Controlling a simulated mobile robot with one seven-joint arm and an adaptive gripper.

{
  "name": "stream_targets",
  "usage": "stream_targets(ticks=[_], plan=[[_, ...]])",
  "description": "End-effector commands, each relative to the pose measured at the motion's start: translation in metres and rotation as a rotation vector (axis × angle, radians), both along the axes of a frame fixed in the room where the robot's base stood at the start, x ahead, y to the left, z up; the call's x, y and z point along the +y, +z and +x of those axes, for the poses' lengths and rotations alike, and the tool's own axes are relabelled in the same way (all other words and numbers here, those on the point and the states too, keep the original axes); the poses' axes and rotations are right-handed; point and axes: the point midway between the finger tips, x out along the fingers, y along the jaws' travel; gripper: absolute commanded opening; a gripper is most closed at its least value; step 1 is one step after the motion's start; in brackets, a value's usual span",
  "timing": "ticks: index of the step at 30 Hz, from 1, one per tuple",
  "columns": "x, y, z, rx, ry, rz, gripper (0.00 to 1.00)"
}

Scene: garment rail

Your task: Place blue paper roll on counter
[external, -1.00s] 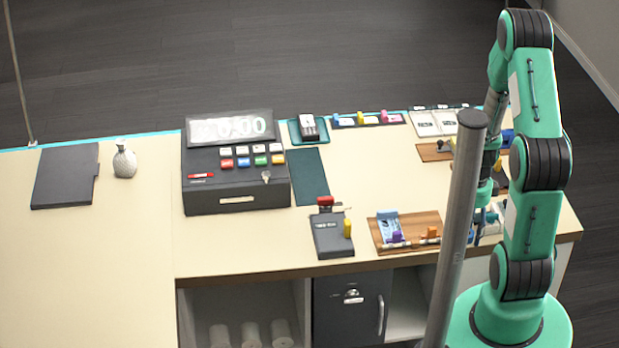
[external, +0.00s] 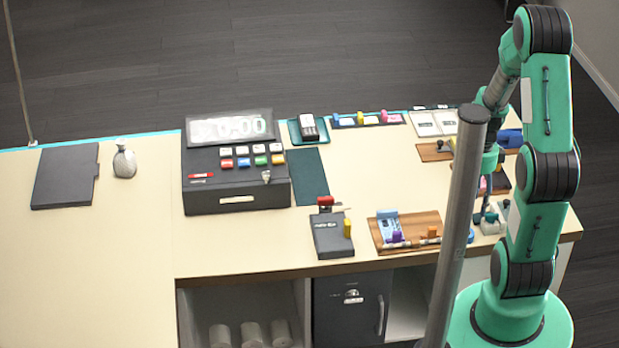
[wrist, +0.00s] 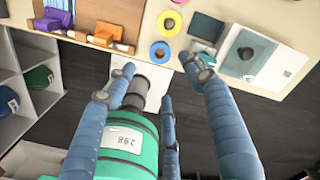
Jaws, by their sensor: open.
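In the external view a bit of blue (external: 471,236) shows beside the grey pole, probably the same roll. My gripper (wrist: 162,76) is open, its fingers spread, with nothing between them. In the wrist view its fingertips lie around and just below the roll; I cannot tell if any touches it. In the external view the pole and my arm partly hide the gripper (external: 489,205).
A yellow roll (wrist: 169,23) and a magenta roll (wrist: 180,1) line up behind the blue one. A white device (wrist: 250,58) stands to their right, a wooden tray (wrist: 122,12) to their left. A grey pole (external: 457,220) rises in front.

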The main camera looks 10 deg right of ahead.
Motion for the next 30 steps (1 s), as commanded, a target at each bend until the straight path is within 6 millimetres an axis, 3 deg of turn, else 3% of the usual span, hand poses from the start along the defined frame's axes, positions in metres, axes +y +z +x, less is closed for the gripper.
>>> stream_targets(ticks=[23,30], plan=[[0.000,0.006,0.000,-0.003,0.012,-0.001,0.53],[0.004,0.040,0.000,-0.045,0.167,-0.008,0.53]])
